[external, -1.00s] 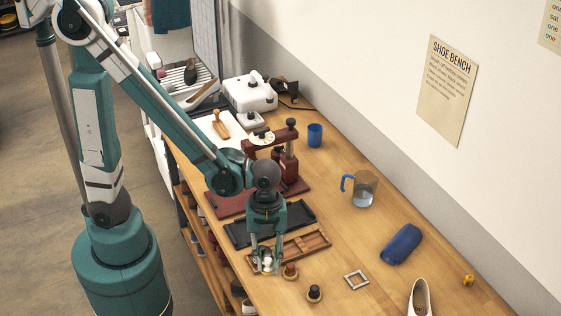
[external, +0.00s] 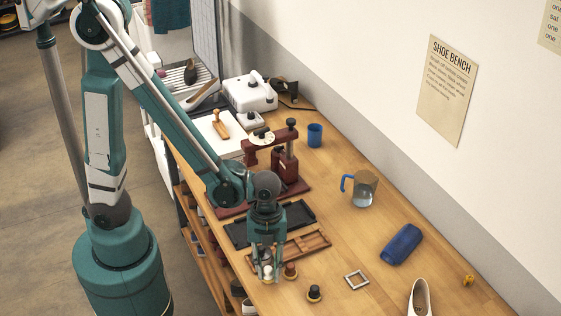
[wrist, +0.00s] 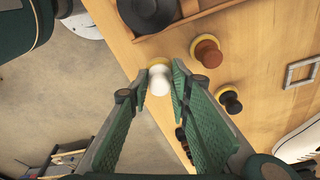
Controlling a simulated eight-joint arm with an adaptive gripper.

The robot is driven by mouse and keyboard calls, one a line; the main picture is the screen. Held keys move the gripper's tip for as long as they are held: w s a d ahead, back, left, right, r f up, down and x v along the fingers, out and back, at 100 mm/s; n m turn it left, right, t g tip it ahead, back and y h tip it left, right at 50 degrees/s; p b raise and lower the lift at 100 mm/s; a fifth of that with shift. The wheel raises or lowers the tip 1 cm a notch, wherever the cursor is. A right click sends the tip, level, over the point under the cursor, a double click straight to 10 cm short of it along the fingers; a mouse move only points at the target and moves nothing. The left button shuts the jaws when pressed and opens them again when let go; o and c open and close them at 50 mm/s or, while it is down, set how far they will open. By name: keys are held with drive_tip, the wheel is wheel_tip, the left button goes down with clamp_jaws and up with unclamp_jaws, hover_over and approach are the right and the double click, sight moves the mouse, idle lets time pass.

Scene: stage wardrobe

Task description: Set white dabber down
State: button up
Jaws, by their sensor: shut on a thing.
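The white dabber (wrist: 159,82), with a pale yellow pad, is between the fingertips of my gripper (wrist: 153,84) in the wrist view. My gripper is shut on it. In the external view the white dabber (external: 267,272) shows as a small pale shape under my gripper, close to the bench's front edge. I cannot tell whether its pad touches the bench (external: 340,235). A brown dabber (external: 290,271) and a black-handled dabber (external: 314,293) stand to its right; both show in the wrist view.
A wooden compartment tray (external: 312,243) lies just behind my gripper, with a black tray (external: 285,222) beyond it. A small square frame (external: 356,280), a blue case (external: 401,244) and a white shoe (external: 420,297) lie to the right. The bench edge drops to the floor close by.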

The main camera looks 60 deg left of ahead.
drive_tip(key=shift+f, duration=1.15)
drive_tip(key=shift+f+b, duration=0.15)
drive_tip(key=shift+b, duration=0.15)
drive_tip(key=o, duration=0.8)
drive_tip(key=shift+c, duration=0.2)
wheel_tip(320, 180, up, 12)
drive_tip(key=a+p, duration=0.1)
drive_tip(key=p, duration=0.1)
drive_tip(key=shift+w+a, duration=0.35)
